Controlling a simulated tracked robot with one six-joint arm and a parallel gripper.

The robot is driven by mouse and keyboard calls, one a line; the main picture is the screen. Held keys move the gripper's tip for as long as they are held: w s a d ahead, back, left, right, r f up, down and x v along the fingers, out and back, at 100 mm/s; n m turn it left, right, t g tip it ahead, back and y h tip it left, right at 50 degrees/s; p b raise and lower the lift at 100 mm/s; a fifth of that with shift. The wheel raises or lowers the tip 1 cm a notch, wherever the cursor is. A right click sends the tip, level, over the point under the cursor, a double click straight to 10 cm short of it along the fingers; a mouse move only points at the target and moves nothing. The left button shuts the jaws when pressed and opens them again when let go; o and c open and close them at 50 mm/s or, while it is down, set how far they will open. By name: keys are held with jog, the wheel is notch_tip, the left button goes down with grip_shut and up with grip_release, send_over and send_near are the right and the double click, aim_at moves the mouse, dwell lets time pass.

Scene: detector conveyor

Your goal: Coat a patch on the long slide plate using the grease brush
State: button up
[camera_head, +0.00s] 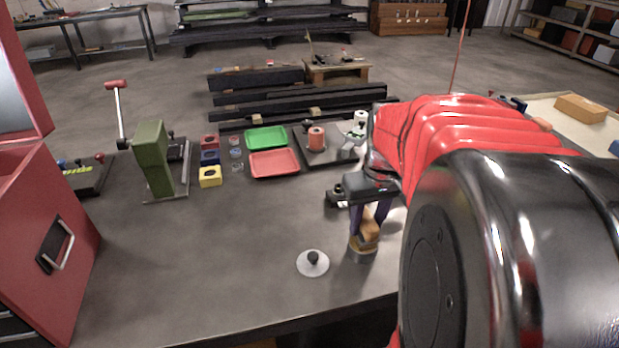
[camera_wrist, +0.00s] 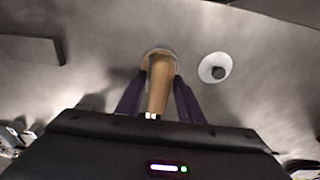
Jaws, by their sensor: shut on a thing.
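My gripper (camera_head: 370,212) is shut on the grease brush's tan wooden handle (camera_wrist: 159,85). The brush (camera_head: 370,227) is upright over a small round pot (camera_head: 362,254) near the table's front edge. Its lower end is at the pot's mouth, and its bristles are hidden. In the wrist view the pot's rim (camera_wrist: 157,54) shows around the brush's far end. A pale round lid (camera_head: 313,264) with a dark knob lies on the table left of the pot. Long dark bars (camera_head: 300,101) lie at the table's back; I cannot tell which is the long slide plate.
A green press (camera_head: 152,158) stands at the left, beside a red cabinet (camera_head: 40,240). Green (camera_head: 266,138) and red (camera_head: 274,163) trays and small coloured blocks (camera_head: 210,176) sit mid-table. The table left of the lid is clear. My arm covers the right side.

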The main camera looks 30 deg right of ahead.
dwell(0.6)
jog(key=shift+r, duration=3.5)
jog(key=shift+s, duration=0.1)
